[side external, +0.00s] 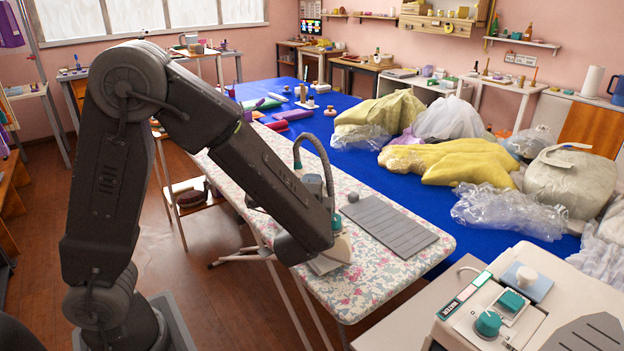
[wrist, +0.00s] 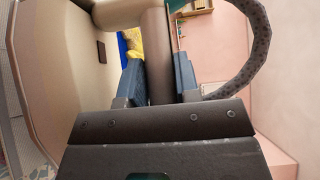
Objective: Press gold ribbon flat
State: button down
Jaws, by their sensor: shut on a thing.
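My gripper (wrist: 159,80) is shut on the iron's handle (wrist: 158,50), a dark bar between the two blue-grey fingers in the wrist view. In the side view the iron (side external: 342,247) is mostly hidden behind my wrist; its pale lower edge shows low over the front part of the floral ironing board (side external: 370,290). I cannot tell if it touches the cloth. A grey hose (side external: 318,145) arches up behind it and also shows in the wrist view (wrist: 258,45). I cannot make out a gold ribbon on the board; my arm and the iron cover part of it.
A grey ribbed mat (side external: 390,226) lies on the board, right of the iron, with a small grey knob-like thing (side external: 353,197) near it. Yellow cloth (side external: 450,162) and clear plastic wrap (side external: 510,210) lie on the blue table.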

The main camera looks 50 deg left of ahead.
jog(key=f, duration=0.2)
jog(key=shift+a+f, duration=0.4)
jog(key=a, duration=0.9)
jog(key=shift+w+a, duration=0.3)
jog(key=shift+w, duration=0.1)
jog(key=shift+f, duration=0.65)
jog(key=shift+s+d, duration=0.2)
jog(key=shift+d, duration=2.35)
jog(key=shift+s+d+f, duration=0.1)
jog(key=shift+d, duration=1.15)
jog(key=shift+s+d+f, duration=0.1)
jog(key=shift+d, duration=1.15)
